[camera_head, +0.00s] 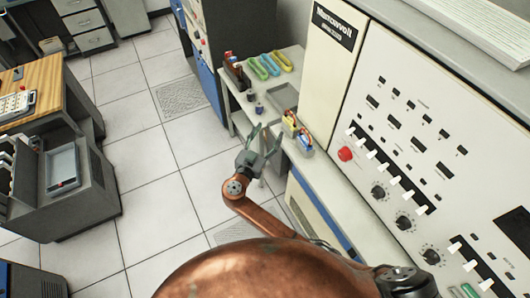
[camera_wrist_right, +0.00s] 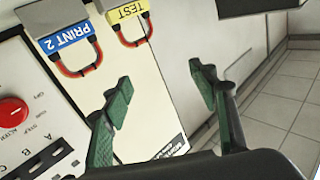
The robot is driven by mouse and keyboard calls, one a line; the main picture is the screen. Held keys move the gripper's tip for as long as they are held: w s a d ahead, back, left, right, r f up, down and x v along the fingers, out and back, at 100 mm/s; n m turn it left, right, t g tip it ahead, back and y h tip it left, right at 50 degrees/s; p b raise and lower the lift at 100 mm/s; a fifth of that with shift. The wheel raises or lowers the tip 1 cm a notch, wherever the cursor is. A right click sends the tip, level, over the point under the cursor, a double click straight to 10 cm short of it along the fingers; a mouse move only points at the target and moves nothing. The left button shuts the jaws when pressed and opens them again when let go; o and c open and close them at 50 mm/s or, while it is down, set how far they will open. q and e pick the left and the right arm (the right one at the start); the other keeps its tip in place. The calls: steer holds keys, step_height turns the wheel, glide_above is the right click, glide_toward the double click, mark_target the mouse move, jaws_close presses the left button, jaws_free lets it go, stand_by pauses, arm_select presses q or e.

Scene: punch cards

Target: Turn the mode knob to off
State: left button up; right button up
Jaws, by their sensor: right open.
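A red knob (camera_head: 345,154) sits on the white panel of the large console, near its lower left edge. It also shows, cut off by the left edge, in the right wrist view (camera_wrist_right: 12,112), with small printed labels beside it that are hard to read. My right gripper (camera_head: 264,137) is open and empty, left of the red knob and apart from it. Its green-tipped fingers are spread in the wrist view (camera_wrist_right: 160,78). Several black knobs, one of them here (camera_head: 378,192), run down the panel; their labels are too small to read. My left gripper is out of view.
Blue and yellow tagged plugs with red loops (camera_head: 297,130) stand by the console's left edge. A side shelf (camera_head: 285,97) with coloured trays lies beyond my gripper. White switches (camera_head: 385,168) line the panel. The tiled floor (camera_head: 160,190) at left is clear.

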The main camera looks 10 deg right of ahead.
steer(key=w+f+n+g+y+b, duration=0.1)
steer(key=w+f+n+y+b, duration=0.1)
steer(key=f, duration=1.2)
steer(key=shift+w+f+n+y+b, duration=0.4)
steer(key=shift+n+y, duration=0.3)
steer(key=shift+n, duration=0.5)
steer(key=shift+w+d+r, duration=0.1)
